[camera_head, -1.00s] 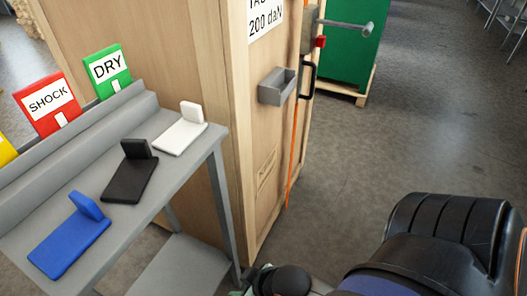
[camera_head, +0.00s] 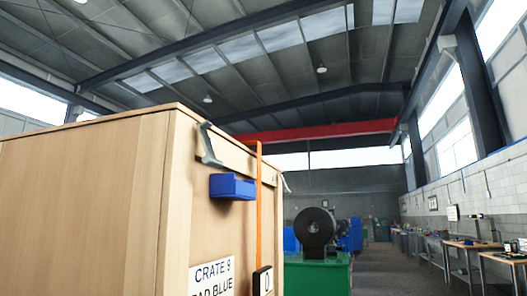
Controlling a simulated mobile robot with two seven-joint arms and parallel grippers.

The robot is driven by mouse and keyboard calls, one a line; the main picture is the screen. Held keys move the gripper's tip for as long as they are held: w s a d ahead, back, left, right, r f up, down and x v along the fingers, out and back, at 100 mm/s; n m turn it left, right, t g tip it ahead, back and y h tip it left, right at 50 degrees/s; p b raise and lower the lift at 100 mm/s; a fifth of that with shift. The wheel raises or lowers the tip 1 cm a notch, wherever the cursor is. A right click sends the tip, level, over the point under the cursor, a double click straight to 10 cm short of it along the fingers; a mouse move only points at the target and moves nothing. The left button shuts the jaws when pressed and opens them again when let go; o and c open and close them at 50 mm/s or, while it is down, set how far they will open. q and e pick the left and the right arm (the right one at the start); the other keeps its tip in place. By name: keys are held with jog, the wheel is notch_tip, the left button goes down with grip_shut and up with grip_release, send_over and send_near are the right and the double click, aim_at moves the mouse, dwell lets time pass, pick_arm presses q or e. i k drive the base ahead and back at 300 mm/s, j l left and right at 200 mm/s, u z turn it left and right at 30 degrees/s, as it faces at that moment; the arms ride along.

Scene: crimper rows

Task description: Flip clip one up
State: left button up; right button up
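A tall wooden crate (camera_head: 85,200) fills the left and lower left of the head view. A grey angled bracket or clip (camera_head: 208,145) sits at its upper corner; I cannot tell if this is clip one. A similar pale piece (camera_head: 286,183) shows at the far edge, partly hidden. A blue block-like holder (camera_head: 232,186) is fixed to the crate's face below the grey piece. An orange strap (camera_head: 259,215) runs down the crate beside it. Neither of my grippers is in view.
A label (camera_head: 211,277) reading CRATE 9 and a dark-framed plate (camera_head: 263,281) marked 0 are on the crate. A green machine (camera_head: 318,273) with a dark reel (camera_head: 315,228) stands behind. An aisle (camera_head: 390,270) and workbenches (camera_head: 470,248) lie to the right.

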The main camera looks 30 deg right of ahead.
aim_at(210, 160)
jog(key=z, duration=0.7)
